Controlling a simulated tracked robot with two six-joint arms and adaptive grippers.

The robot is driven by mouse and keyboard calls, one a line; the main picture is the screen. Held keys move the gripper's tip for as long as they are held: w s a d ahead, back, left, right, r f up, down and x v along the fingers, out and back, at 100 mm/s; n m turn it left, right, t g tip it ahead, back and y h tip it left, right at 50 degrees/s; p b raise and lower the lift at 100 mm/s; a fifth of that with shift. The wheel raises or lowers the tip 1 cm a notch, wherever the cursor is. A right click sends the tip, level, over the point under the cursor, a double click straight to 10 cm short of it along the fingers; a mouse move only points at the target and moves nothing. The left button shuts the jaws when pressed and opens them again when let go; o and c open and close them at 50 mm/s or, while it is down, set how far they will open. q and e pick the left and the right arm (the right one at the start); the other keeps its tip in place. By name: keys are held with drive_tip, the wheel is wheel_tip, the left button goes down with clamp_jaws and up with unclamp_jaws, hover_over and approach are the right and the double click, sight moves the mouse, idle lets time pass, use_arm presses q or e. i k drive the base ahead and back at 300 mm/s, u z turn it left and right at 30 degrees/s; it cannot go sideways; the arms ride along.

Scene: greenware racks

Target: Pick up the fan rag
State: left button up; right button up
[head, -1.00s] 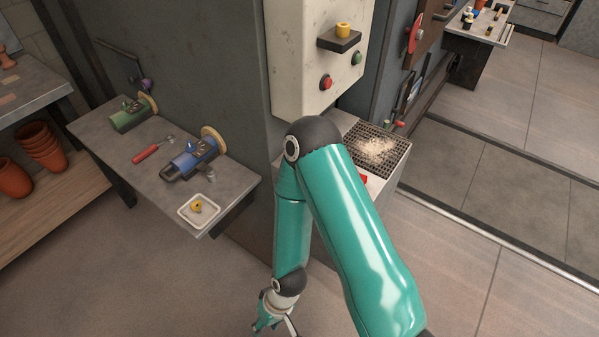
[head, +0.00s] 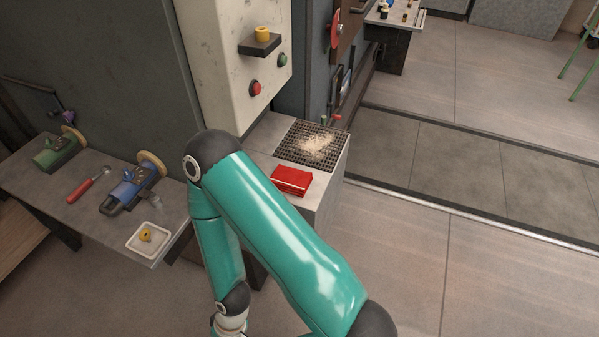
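A folded red cloth with a pale stripe, which fits the fan rag (head: 291,181), lies on the light top of the low cabinet (head: 322,187). It is in front of a dark grate and below the control panel. My teal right arm crosses the middle of the head view, its elbow left of the cloth and its forearm hanging down. The arm does not touch the cloth in the picture. Its wrist reaches the bottom edge, and the gripper fingers are cut off there. My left gripper is not in view.
The grate (head: 309,146) holds pale crumbs. The panel (head: 236,58) has red and green buttons and a small shelf. At left, a bench (head: 92,217) carries two grinders, a red-handled tool and a white dish (head: 148,238).

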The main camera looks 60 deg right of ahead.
sight(297, 182)
drive_tip(key=z, duration=0.05)
drive_tip(key=k, duration=1.4)
drive_tip(key=z, duration=0.5)
drive_tip(key=i, duration=0.85)
drive_tip(key=z, duration=0.1)
